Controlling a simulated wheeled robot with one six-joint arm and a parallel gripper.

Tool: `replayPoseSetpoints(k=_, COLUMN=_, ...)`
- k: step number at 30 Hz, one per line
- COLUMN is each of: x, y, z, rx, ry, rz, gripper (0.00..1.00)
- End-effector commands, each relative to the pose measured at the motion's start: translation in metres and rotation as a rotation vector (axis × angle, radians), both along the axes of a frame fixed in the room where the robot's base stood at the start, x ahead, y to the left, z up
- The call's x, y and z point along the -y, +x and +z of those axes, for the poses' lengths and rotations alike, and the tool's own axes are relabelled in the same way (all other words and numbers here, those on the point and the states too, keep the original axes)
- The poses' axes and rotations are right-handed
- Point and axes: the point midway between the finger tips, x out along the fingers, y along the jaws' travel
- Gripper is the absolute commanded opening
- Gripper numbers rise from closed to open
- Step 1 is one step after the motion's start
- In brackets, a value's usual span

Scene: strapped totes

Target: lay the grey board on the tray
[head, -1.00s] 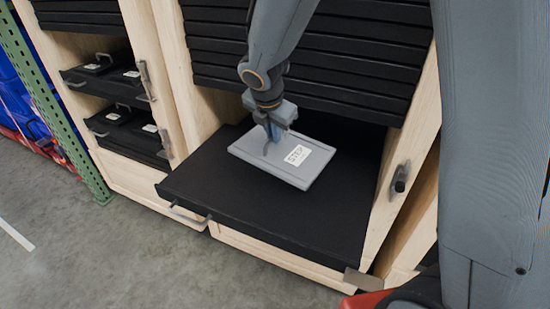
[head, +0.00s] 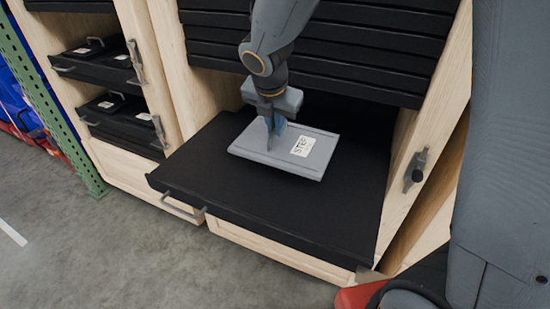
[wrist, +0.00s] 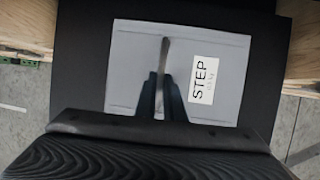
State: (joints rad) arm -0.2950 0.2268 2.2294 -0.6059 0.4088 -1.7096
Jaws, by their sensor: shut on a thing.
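The grey board (head: 318,165) is a flat rectangular panel with a white label reading "STEP". It is over the black pulled-out tray (head: 250,213), near the tray's middle and back; I cannot tell whether it touches the surface. My gripper (head: 270,146) comes down from above and is shut on a thin upright grip on the board's top. In the wrist view the board (wrist: 225,55) lies beyond the fingers, and my gripper (wrist: 164,85) hides its near middle. The black tray (wrist: 85,60) shows around the board.
Black slats (head: 330,40) hang above the tray's back. Wooden posts (head: 425,150) stand on both sides, the right one with a dark knob (head: 414,170). At left, a second cabinet holds black drawers (head: 85,60). The tray's front handle (head: 183,208) sticks out over the floor.

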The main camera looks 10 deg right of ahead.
Motion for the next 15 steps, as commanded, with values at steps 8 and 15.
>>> replayPoseSetpoints(k=8, x=-0.001, y=0.000, z=-0.038, rx=0.000, ry=0.000, rz=0.002, gripper=0.00)
replayPoseSetpoints(k=15, x=-0.001, y=0.001, z=-0.067, rx=0.000, ry=0.000, rz=0.002, gripper=0.00)
